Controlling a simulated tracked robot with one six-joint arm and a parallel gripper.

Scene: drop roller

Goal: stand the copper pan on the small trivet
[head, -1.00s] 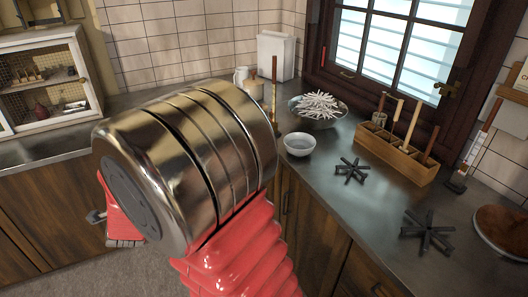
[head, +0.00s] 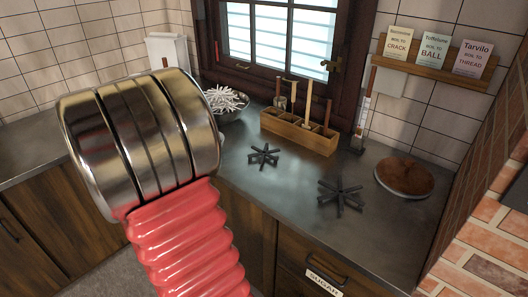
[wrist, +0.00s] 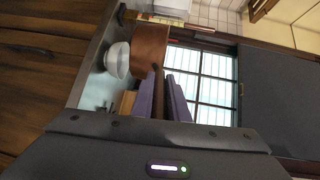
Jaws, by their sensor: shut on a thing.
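The copper pan (wrist: 151,48) shows in the wrist view as a brown-orange body beyond my fingers. My gripper (wrist: 160,88) is shut on its dark handle, with a purple-grey finger on each side. In the head view my arm hides the gripper and pan. The small trivet (head: 264,156), a black star of bars, lies flat on the grey counter, bare, in front of the wooden tool box. A larger black trivet (head: 341,195) lies nearer and to the right, also bare.
The wooden tool box (head: 299,131) stands below the window. A bowl of white sticks (head: 228,102) is to its left, and a round brown disc (head: 405,177) lies at right. A white bowl (wrist: 117,60) shows beside the pan in the wrist view. A brick wall (head: 480,190) bounds the right.

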